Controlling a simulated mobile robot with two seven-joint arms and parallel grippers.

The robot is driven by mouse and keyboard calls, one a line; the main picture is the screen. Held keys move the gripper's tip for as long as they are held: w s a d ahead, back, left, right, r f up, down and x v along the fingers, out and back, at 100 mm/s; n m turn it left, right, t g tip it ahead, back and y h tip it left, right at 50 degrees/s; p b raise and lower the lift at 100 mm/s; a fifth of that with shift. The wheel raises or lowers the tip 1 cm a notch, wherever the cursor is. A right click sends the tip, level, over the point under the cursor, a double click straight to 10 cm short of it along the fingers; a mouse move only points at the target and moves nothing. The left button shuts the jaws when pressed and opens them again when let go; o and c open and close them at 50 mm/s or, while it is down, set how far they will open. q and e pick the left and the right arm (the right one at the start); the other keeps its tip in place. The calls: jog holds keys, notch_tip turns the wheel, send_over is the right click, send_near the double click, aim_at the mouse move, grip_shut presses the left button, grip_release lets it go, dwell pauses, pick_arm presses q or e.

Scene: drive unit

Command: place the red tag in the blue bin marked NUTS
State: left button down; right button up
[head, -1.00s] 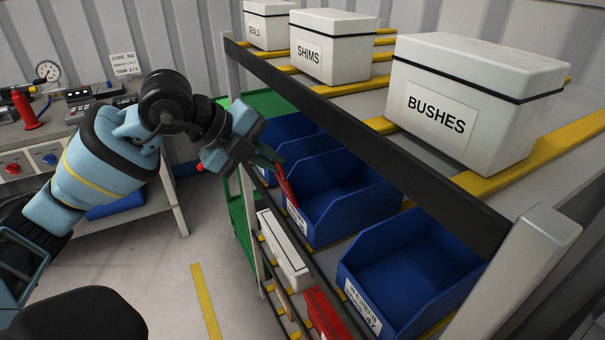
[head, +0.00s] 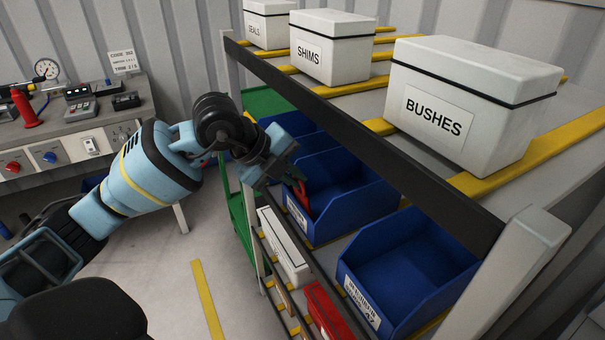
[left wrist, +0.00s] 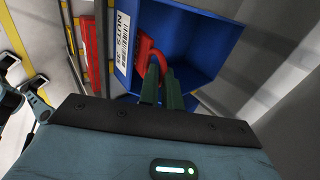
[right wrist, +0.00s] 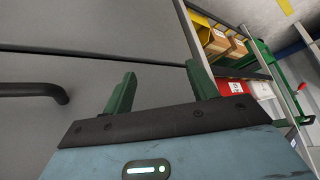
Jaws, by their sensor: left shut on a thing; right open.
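The red tag (head: 301,197) is held in my left gripper (head: 294,178), at the front opening of the middle blue bin (head: 350,200) on the shelf. In the left wrist view the shut green fingers (left wrist: 160,82) grip the tag (left wrist: 148,50), which shows against the inside of the blue bin (left wrist: 205,40). The bin's white label (left wrist: 123,40) reads NUTS. I cannot tell whether the tag touches the bin. My right gripper (right wrist: 160,82) is open and empty in the right wrist view, facing a grey surface, away from the bins.
Blue bins stand on either side, the nearer one (head: 415,265) empty. A dark shelf beam (head: 370,145) runs above the bins, under the white BUSHES box (head: 470,100) and SHIMS box (head: 330,45). A white box (head: 283,250) and a red box (head: 328,315) sit lower.

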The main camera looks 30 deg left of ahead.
pick_arm(q)
jog(key=shift+w+d+r+g, duration=0.3)
jog(key=shift+w+d+r, duration=0.05)
jog(key=shift+w+r, duration=0.15)
jog(key=shift+w+d+f+g+y+p, duration=0.1)
jog(key=shift+w+d+g+y+p, duration=0.25)
jog(key=shift+w+g+y+p, duration=0.3)
notch_tip(320, 180, down, 2)
jog(key=shift+s+a, duration=0.1)
jog(key=shift+s, duration=0.05)
pick_arm(e)
jog(key=shift+s+r, duration=0.45)
jog(key=shift+r, duration=0.1)
pick_arm(q)
jog(key=shift+f, duration=0.1)
pick_arm(e)
jog(key=shift+w+r, duration=0.1)
jog(key=shift+w, duration=0.1)
pick_arm(q)
jog(key=c, duration=1.6)
grip_release()
